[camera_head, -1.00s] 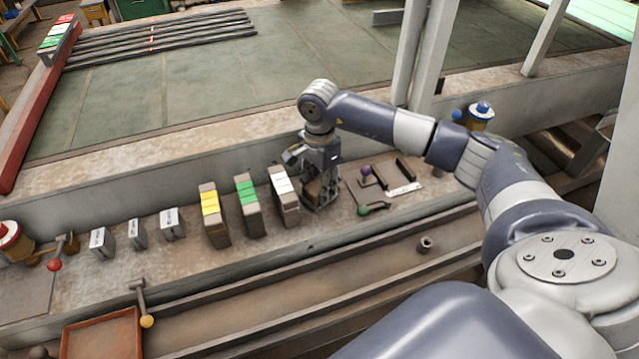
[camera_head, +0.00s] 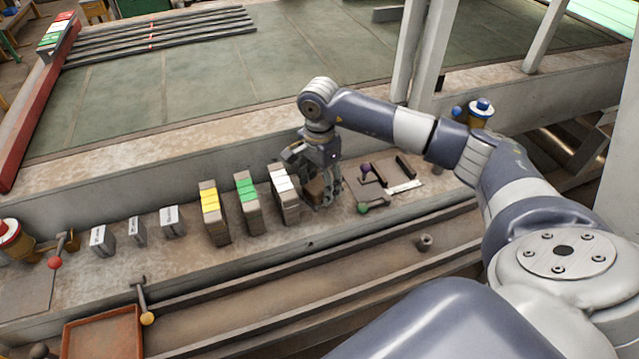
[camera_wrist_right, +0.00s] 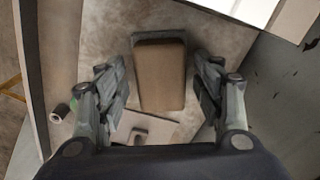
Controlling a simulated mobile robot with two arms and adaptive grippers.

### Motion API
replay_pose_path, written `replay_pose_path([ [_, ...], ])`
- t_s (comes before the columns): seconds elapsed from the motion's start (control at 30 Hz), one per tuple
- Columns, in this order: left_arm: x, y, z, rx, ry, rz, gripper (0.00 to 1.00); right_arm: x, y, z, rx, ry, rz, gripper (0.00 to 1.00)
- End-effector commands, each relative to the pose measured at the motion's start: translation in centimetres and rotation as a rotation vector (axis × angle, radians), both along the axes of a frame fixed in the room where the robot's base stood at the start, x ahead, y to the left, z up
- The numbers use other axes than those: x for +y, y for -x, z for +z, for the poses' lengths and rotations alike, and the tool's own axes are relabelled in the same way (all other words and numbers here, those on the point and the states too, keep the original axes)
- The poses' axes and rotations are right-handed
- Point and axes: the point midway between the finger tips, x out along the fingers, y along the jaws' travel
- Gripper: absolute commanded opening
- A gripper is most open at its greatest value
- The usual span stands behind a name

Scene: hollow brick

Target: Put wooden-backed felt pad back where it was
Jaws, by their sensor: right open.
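The wooden-backed felt pad (camera_wrist_right: 160,75), a brown block with a dark grey strip at its far end, stands on the worn ledge (camera_head: 100,268). In the head view the pad (camera_head: 314,189) is partly hidden by my right gripper (camera_head: 320,180). My right gripper is open, one finger on each side of the pad. In the right wrist view a gap shows between the pad and each finger. My left gripper is not in view.
Blocks with white (camera_head: 281,180), green (camera_head: 246,189) and yellow (camera_head: 210,203) labels stand left of the pad. Three small grey blocks (camera_head: 170,222) stand farther left. A purple-knobbed lever (camera_head: 366,169) and a green-knobbed handle (camera_head: 364,208) are close on the right.

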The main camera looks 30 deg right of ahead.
Motion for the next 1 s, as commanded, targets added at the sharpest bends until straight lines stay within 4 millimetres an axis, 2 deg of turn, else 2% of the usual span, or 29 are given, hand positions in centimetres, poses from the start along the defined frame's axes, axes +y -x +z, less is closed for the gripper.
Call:
replay_pose_path([
  [0.2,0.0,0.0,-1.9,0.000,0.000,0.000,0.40,0.0,-0.3,4.3,-0.012,-0.001,0.000,0.61],
  [0.5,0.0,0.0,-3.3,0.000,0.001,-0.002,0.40,0.0,-0.2,10.0,-0.007,0.000,0.000,0.61],
  [0.7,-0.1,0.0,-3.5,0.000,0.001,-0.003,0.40,0.0,-0.1,11.5,-0.005,0.000,-0.001,0.61],
  [1.0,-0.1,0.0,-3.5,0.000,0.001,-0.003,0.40,0.0,-0.1,11.6,-0.004,-0.001,0.000,0.61],
])
